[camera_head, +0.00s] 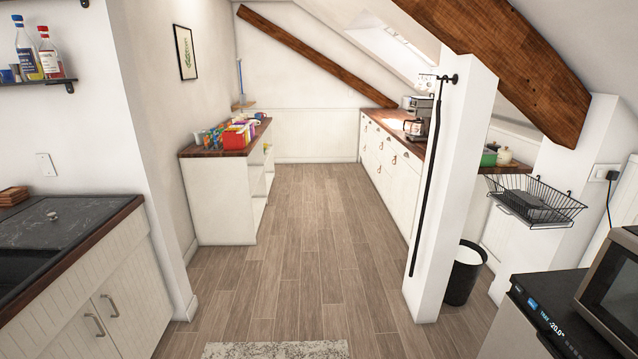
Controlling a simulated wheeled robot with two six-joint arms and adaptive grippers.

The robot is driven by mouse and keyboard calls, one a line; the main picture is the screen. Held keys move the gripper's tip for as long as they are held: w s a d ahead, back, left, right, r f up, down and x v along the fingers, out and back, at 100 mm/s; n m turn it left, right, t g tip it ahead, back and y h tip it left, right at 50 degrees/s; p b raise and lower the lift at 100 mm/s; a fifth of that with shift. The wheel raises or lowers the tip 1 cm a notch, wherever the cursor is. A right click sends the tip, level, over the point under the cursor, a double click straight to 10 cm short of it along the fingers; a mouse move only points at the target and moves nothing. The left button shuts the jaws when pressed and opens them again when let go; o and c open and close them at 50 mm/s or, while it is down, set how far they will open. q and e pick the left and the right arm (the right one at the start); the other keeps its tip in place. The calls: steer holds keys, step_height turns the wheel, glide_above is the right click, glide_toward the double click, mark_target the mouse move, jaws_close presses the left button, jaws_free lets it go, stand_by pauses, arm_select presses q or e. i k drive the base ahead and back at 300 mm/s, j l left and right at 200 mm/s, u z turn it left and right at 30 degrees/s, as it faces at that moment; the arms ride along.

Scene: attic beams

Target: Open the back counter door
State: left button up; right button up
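A long white counter (387,165) with a dark wooden top runs along the right side at the back of the room. Its front has several panelled doors and drawers with small coppery handles, and they look shut. The near end of this counter is partly hidden behind a white post. Another white counter (222,203) with a wooden top stands at the back left, and its aisle side shows open shelves. I cannot tell from the view alone which one is the back counter. Neither of my grippers is in view.
A wood-plank floor aisle (305,225) runs clear between the counters. The white post (455,180) with a black rail, a black bin (464,275) and a wire basket (535,200) stand right. A sink counter (95,285) is near left; a rug (275,350) lies in front.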

mark_target(405, 190)
steer(key=i+u, duration=0.15)
steer(key=i, duration=4.25)
steer(key=i+j+z, duration=0.1)
steer(key=i, duration=1.35)
steer(key=i+j+z, duration=0.2)
steer(key=i+z, duration=0.25)
steer(key=i+j+z, duration=0.45)
steer(key=i, duration=0.2)
steer(key=i+j+z, duration=0.5)
steer(key=k+l, duration=0.05)
